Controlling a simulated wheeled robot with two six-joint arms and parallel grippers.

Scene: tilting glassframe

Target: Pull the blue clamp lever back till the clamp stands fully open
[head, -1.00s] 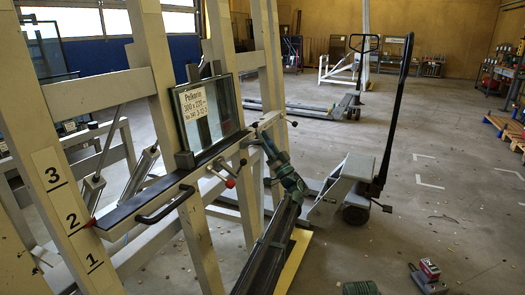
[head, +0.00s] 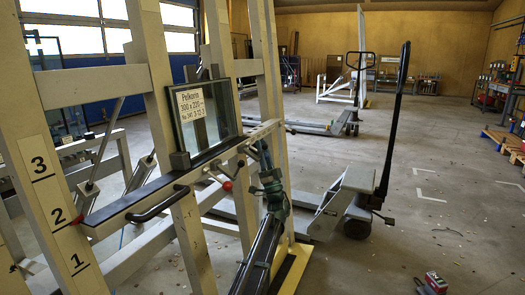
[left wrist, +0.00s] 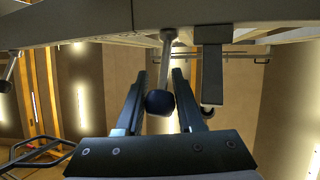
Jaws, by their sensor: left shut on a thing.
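The pale grey tilting frame (head: 225,240) holds a glass pane (head: 222,120) with a paper label (head: 190,103). My left gripper (head: 256,150) is at the right part of the frame's crossbar; its dark arm comes up from below. In the left wrist view, my left gripper (left wrist: 159,78) has its fingers on either side of a dark blue-black knob (left wrist: 160,103) on a metal stem (left wrist: 167,50) under a pale beam. It is shut on this knob. In the head view the knob is hidden by the gripper. My right gripper is not in view.
A red ball knob (head: 228,186) on a short lever and a black handle (head: 160,207) stick out from the frame nearby. A pallet truck (head: 345,190) stands close to the right. Open floor lies beyond.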

